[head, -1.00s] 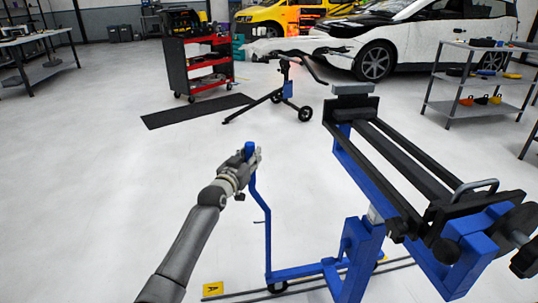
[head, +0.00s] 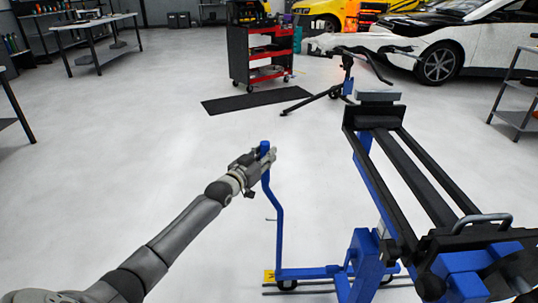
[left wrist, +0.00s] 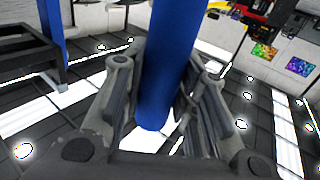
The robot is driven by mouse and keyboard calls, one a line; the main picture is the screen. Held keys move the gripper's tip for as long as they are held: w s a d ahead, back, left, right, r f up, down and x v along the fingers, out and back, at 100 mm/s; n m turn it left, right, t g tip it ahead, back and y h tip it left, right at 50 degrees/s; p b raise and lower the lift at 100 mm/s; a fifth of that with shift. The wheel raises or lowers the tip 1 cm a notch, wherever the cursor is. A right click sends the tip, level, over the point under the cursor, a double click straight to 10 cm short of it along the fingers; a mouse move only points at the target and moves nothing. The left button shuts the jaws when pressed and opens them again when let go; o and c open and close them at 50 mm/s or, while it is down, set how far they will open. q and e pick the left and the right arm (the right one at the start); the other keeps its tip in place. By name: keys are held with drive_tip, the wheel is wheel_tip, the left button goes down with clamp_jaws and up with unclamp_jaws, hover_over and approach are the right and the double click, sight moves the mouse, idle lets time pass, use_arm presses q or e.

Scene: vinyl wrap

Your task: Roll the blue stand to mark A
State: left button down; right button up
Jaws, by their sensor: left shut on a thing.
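The blue stand (head: 364,262) carries a long black-railed bed and stands on the right of the head view. A thin bent blue handle post (head: 279,215) rises from its low bar. My left gripper (head: 268,156) is shut around the top of this post. In the left wrist view the blue post (left wrist: 168,60) passes between the fingers. The yellow floor mark (head: 268,276) lies just left of the stand's small front wheel (head: 287,284); its letter is too small to read now. My right gripper is not in view.
Dark floor lines (head: 305,292) run by the wheel. A black tripod stand (head: 318,100), a dark mat (head: 256,99) and a red-black tool cart (head: 265,55) stand beyond. A white car (head: 440,55) and a shelf (head: 515,115) are right.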

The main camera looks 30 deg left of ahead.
use_arm(q)
drive_tip(key=shift+a+f, duration=0.15)
drive_tip(key=c, duration=1.4)
unclamp_jaws()
drive_tip(key=shift+o, duration=1.3)
drive_tip(key=shift+s+a, duration=0.15)
drive_tip(key=shift+s, duration=0.05)
drive_tip(key=shift+s, duration=0.45)
drive_tip(key=s, duration=1.1)
